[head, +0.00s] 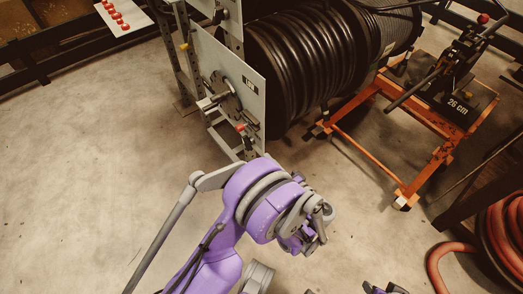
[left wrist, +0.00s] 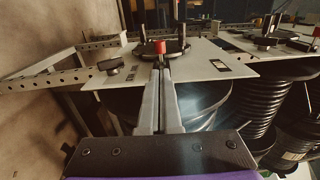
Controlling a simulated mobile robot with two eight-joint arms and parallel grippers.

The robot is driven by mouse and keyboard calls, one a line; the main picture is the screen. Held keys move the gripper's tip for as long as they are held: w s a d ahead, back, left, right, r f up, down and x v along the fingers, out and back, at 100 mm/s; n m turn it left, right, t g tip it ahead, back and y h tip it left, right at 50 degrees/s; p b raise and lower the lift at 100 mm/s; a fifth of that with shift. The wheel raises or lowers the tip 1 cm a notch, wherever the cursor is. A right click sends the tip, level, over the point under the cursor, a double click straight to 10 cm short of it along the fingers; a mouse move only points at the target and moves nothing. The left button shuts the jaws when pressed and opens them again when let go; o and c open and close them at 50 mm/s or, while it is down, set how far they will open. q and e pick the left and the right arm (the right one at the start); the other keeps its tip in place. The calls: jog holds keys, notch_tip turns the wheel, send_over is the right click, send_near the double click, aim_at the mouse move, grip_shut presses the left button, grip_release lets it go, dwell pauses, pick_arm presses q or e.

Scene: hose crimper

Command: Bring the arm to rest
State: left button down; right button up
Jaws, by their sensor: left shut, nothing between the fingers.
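My purple left arm reaches in from the bottom of the head view, with its left gripper (head: 312,240) over bare floor, in front of the hose reel. In the left wrist view the two grey fingers of the gripper (left wrist: 161,66) lie together, shut and empty. A red-tipped crank handle (left wrist: 159,47) lines up just past the fingertips; it also shows on the reel's side plate in the head view (head: 240,128), apart from my gripper.
A black hose reel (head: 310,65) stands behind a grey plate (head: 238,85). An orange cart (head: 365,150) with a "26 cm" crimper (head: 455,100) is at right. Red hose (head: 505,230) lies coiled at lower right. The floor at left is clear.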

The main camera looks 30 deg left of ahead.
pick_arm(q)
jog(key=shift+s+d, duration=0.2)
jog(key=shift+d, duration=0.25)
jog(key=shift+a, duration=0.1)
jog(key=s+a+r+g+h, duration=0.1)
jog(key=s+a+g+h, duration=0.3)
jog(key=s+h, duration=0.4)
jog(key=s+d+r+n+t+h, duration=0.1)
jog(key=s+d+n+h, duration=0.1)
jog(key=s+d+h, duration=0.3)
jog(key=s+d+r+n+h, duration=0.1)
jog(key=s+d+n+h, duration=0.2)
jog(key=s, duration=0.4)
notch_tip(320, 180, up, 26)
jog(key=t+p, duration=0.1)
jog(key=p, duration=2.1)
jog(key=shift+w+a+m+h+p, duration=0.2)
jog(key=shift+w+m+h+p, duration=0.15)
jog(key=shift+w, duration=0.1)
pick_arm(e)
notch_tip(320, 180, up, 26)
jog(key=w+t, duration=0.1)
